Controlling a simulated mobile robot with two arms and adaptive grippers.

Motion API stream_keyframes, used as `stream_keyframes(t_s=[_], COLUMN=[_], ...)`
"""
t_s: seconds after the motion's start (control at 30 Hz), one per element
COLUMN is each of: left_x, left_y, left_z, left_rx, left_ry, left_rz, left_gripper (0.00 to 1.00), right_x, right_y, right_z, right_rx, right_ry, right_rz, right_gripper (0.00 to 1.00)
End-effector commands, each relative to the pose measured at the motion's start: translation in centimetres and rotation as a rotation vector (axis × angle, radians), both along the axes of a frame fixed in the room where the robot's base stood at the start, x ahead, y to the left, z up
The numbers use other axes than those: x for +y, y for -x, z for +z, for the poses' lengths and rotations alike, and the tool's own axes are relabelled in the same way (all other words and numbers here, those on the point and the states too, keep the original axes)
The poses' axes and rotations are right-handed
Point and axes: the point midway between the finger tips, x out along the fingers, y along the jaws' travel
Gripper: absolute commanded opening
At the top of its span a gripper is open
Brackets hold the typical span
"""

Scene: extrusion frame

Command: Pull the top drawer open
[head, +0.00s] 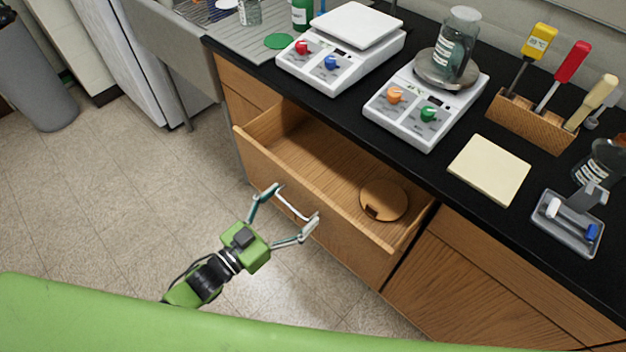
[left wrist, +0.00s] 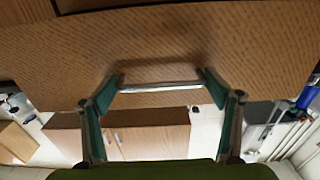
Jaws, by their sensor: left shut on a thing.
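The top drawer (head: 335,206) of the wooden cabinet is pulled well out, and its inside shows from above. A round wooden disc (head: 384,199) with a dark notch lies in its right part. The silver bar handle (head: 295,206) is on the drawer front. My left gripper (head: 298,204) is shut on the handle, with one finger at each end of the bar. In the left wrist view the handle (left wrist: 160,87) spans between both fingertips against the wooden drawer front (left wrist: 190,45). My right gripper is not in view.
The black counter (head: 440,175) above holds two white scales (head: 340,50) (head: 425,105), a beige pad (head: 489,168), a tool rack (head: 530,122) and a small tray (head: 567,222). A grey bin (head: 35,75) stands far left. The tiled floor (head: 130,205) left of the drawer is clear.

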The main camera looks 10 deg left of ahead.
Motion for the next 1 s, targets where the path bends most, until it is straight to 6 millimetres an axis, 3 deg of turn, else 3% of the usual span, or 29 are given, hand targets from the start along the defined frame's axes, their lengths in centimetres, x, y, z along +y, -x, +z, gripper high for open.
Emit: stream_keyframes(t_s=[0.1, 0.4, 0.97, 1.0], left_x=[1.5, 3.9, 4.5, 4.5], left_y=[2.5, 5.8, 6.7, 6.7], left_z=[0.0, 0.0, -0.2, -0.2], left_rx=[0.006, 0.004, 0.004, 0.004], left_ry=[0.0, 0.002, 0.003, 0.003], left_rz=[-0.003, -0.003, -0.004, -0.004], left_gripper=[0.44, 0.44, 0.44, 0.87], right_x=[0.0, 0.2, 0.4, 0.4], right_y=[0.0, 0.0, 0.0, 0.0], right_z=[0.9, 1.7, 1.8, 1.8], right_rx=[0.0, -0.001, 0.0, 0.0], right_ry=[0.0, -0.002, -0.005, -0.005], right_rz=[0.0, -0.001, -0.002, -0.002], right_gripper=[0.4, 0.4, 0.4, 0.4])
